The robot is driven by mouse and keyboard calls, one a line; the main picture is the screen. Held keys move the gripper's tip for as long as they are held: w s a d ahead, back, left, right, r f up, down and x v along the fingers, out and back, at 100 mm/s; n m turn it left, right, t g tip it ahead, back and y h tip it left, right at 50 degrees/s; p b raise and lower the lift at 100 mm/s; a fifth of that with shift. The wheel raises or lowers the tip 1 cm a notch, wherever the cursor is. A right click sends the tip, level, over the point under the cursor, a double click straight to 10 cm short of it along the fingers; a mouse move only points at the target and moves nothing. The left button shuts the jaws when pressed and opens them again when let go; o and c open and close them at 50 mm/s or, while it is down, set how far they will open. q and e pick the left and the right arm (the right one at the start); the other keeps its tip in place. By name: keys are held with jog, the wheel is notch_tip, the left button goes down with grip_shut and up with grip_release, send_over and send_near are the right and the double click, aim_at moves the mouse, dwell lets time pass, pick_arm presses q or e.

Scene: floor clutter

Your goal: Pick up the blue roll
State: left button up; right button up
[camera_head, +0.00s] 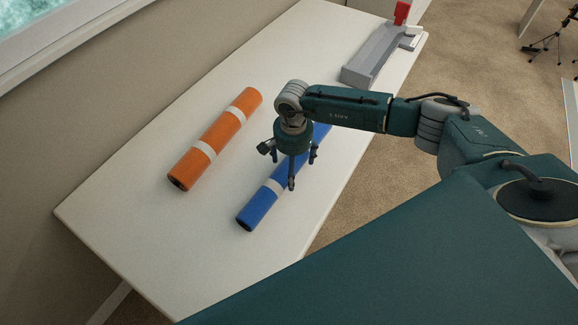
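The blue roll (260,208) lies on the white table, slanting from lower left to upper right, with a white band near its lower part. My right gripper (292,168) is over the middle of the roll with its fingers spread and pointing down. It hides part of the roll. I cannot tell how far above the roll the fingertips are, or whether they touch it. My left gripper is not in view.
An orange roll (198,166) with white bands lies to the left on the white table (150,240), roughly parallel. A grey tray (372,58) and a red object (402,13) stand at the far end. Carpeted floor lies to the right.

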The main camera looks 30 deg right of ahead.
jog(key=c, duration=1.3)
jog(key=shift+r, duration=0.2)
jog(key=shift+c, duration=0.2)
